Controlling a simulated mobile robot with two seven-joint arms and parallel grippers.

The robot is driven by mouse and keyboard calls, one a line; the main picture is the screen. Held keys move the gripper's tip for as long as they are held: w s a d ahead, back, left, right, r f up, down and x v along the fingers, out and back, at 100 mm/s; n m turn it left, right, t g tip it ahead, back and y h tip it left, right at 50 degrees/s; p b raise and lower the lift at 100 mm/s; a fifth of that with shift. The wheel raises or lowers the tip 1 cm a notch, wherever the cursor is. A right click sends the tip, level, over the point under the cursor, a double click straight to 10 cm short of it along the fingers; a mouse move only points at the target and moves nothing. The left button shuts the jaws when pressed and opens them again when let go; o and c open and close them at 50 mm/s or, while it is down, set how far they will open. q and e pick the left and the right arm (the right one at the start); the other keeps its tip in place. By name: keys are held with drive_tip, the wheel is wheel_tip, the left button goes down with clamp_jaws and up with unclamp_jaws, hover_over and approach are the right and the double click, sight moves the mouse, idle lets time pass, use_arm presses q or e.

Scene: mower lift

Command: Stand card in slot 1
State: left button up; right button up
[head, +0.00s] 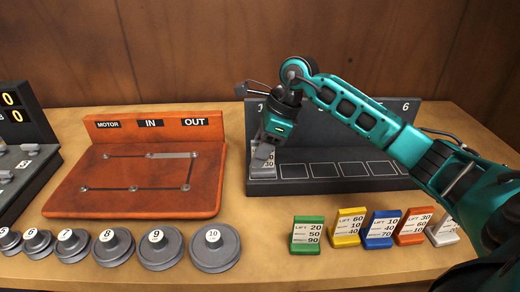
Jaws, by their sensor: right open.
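My right gripper (266,147) reaches in from the right and is open at the left end of the dark slotted rack (345,125). A grey card (263,170) with printed numbers stands in the leftmost slot, just below and between the fingers. The fingers overlap its upper part, so I cannot tell whether they touch it. My arm covers several of the rack's slot numbers; a 6 shows at the right. My left gripper is not in view.
In front of the rack stand a green card (307,236), a yellow card (347,228), a blue card (381,230), an orange card (414,227) and a pale card (443,231). Left are an orange linkage board (75,195) and several numbered grey discs (215,252).

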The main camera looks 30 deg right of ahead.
drive_tip(key=v, duration=1.1)
drive_tip(key=shift+s+d+r, duration=0.15)
drive_tip(key=shift+r, duration=0.2)
